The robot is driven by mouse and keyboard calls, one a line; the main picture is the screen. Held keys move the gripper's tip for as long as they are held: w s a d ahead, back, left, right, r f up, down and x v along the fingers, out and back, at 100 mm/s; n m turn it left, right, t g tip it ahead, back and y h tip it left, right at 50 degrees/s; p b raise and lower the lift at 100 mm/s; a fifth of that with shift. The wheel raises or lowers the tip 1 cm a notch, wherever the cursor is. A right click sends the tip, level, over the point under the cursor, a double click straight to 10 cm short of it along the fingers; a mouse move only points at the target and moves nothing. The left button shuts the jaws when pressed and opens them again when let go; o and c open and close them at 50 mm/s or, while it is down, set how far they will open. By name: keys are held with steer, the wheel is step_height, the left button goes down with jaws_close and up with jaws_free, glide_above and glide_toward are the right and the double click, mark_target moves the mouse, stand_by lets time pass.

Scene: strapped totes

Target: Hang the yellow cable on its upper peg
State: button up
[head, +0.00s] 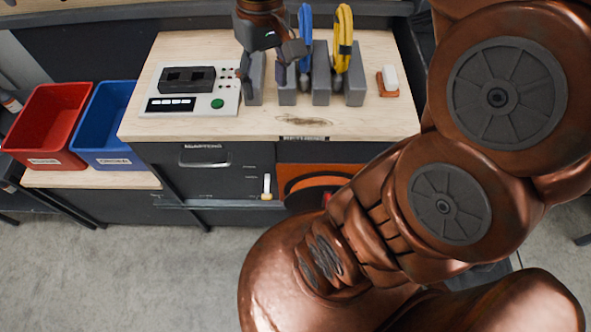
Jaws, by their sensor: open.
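The yellow cable (343,38) is a coiled loop standing upright in a slot of the grey rack (355,88), near the rack's right end. A blue cable (305,35) stands in the slot to its left. My gripper (272,68) is open over the rack's left part, left of both cables. Its fingers point down and hide part of the rack. I cannot tell whether it touches the rack. No peg can be made out in this view.
A device with a green button (217,103) sits on the wooden bench top (250,125), left of the rack. A white and brown block (388,82) lies to the right. Red (48,125) and blue (104,125) bins stand at the left. My arm covers the right side.

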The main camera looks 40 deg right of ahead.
steer(key=s+a+f, duration=0.2)
steer(key=s+f, duration=0.2)
steer(key=s, duration=0.3)
steer(key=s+a+f+g, duration=0.1)
steer(key=s+a+f, duration=0.1)
steer(key=s+f, duration=0.2)
steer(key=s, duration=0.3)
steer(key=shift+f+n+h, duration=0.3)
steer(key=shift+h, duration=0.1)
steer(key=shift+o, duration=0.6)
steer(key=shift+s+a, duration=0.1)
steer(key=shift+s, duration=0.1)
